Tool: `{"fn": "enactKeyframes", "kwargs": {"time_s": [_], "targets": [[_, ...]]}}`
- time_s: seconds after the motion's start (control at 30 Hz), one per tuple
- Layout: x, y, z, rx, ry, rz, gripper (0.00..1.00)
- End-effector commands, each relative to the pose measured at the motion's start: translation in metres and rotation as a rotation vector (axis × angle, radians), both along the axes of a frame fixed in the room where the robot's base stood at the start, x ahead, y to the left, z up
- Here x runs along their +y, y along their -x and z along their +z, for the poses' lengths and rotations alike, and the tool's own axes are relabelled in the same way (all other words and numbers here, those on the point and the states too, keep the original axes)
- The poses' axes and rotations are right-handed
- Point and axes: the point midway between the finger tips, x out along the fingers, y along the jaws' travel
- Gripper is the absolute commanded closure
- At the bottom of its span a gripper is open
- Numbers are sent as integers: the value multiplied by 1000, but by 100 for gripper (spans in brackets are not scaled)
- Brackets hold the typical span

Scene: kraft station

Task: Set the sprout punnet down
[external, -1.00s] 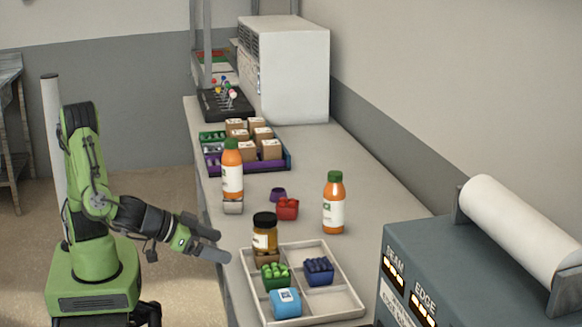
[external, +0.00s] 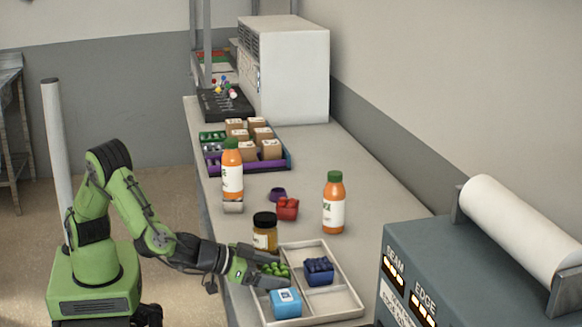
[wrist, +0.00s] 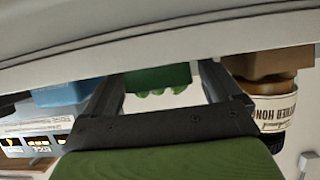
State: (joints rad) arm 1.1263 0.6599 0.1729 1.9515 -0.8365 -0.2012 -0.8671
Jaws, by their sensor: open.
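The sprout punnet, green with green lumps inside (external: 275,269), sits in a left compartment of the pale divided tray (external: 348,303). My gripper (external: 273,270) reaches in from the left at tray height. Its two fingers are apart, one on each side of the sprout punnet in the external view, and they hide part of it.
A blue box (external: 285,303) is just in front of my gripper and a dark blue punnet (external: 318,271) is to the right, both in the tray. A honey jar (external: 265,232) stands close behind. Orange bottles (external: 333,203) and a red punnet (external: 287,208) are farther back. Clear counter lies right.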

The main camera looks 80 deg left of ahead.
Motion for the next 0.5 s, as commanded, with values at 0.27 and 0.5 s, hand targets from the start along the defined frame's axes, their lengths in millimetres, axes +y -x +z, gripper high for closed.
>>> {"fn": "enactKeyframes", "kwargs": {"time_s": [0.27,0.5], "targets": [[0,-5,-2,0,0,0,12],[0,-4,-1,0,0,0,48]]}}
